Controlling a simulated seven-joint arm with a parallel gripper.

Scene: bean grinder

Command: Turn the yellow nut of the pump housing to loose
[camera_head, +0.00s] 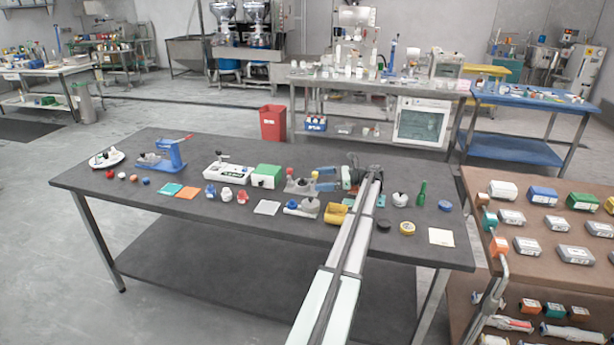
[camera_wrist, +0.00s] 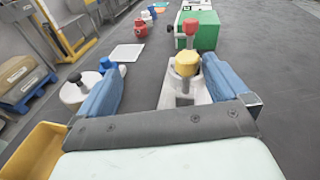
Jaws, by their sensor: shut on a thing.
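The yellow nut (camera_wrist: 187,67) sits on top of the pale pump housing (camera_wrist: 173,98) in the wrist view, with a red knob (camera_wrist: 190,27) beyond it. In the head view the grey pump housing (camera_head: 299,186) stands just left of my gripper (camera_head: 327,180); its nut is too small to tell there. In the wrist view my gripper (camera_wrist: 162,62) has two blue fingers set apart. The nut lies between their lines, near the tip of the right finger. Bare table shows between the nut and the left finger. Contact with the right finger cannot be told.
A green and white box (camera_wrist: 199,30) stands beyond the housing. A blue and white part (camera_wrist: 82,88) is beside the left finger, and a yellow bin (camera_wrist: 35,152) is at lower left. A white card (camera_wrist: 127,53) lies flat on the dark table (camera_head: 150,195).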

